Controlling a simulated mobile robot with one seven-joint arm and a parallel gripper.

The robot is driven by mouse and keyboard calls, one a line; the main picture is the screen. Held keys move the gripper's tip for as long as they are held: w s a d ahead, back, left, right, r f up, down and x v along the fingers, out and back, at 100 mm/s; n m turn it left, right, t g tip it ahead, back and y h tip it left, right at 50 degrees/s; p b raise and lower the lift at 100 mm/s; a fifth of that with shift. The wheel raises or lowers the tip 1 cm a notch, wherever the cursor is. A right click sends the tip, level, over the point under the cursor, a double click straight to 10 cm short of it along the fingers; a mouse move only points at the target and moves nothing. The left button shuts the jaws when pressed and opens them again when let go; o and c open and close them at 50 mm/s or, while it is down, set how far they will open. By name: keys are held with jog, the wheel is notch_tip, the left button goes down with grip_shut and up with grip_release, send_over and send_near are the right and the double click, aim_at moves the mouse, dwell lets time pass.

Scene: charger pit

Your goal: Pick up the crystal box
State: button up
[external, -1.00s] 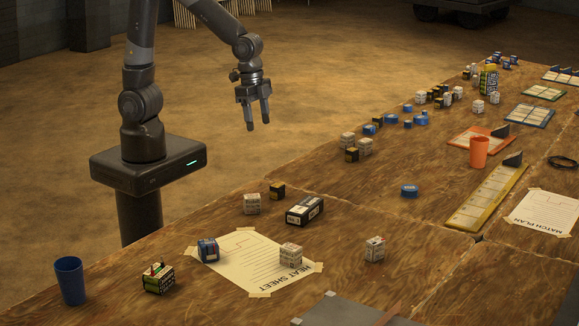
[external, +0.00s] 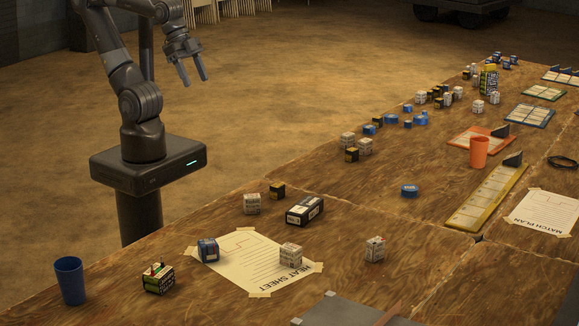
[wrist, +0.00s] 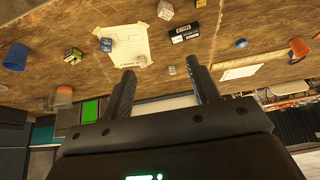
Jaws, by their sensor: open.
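Several small printed boxes lie on the wooden table, and I cannot read which one is the crystal box. In the external view a green-and-black box (external: 158,279), a blue box (external: 208,250) and a white box (external: 291,254) stand near or on the heat sheet. Another white box (external: 375,249) is to the right. A white box (external: 252,204), a small black box (external: 277,191) and a long black box (external: 305,211) sit behind. My gripper (external: 195,82) is open and empty, raised beside the table, apart from every box. Its spread fingers also show in the wrist view (wrist: 161,66).
A blue cup (external: 70,281) stands at the near left edge. An orange cup (external: 479,152) stands farther right, near a yellow tray (external: 487,197). A small blue piece (external: 409,190) lies mid-table. More small boxes crowd the far end.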

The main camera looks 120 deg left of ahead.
aim_at(348, 152)
jog(key=shift+c, duration=0.2)
dwell(0.5)
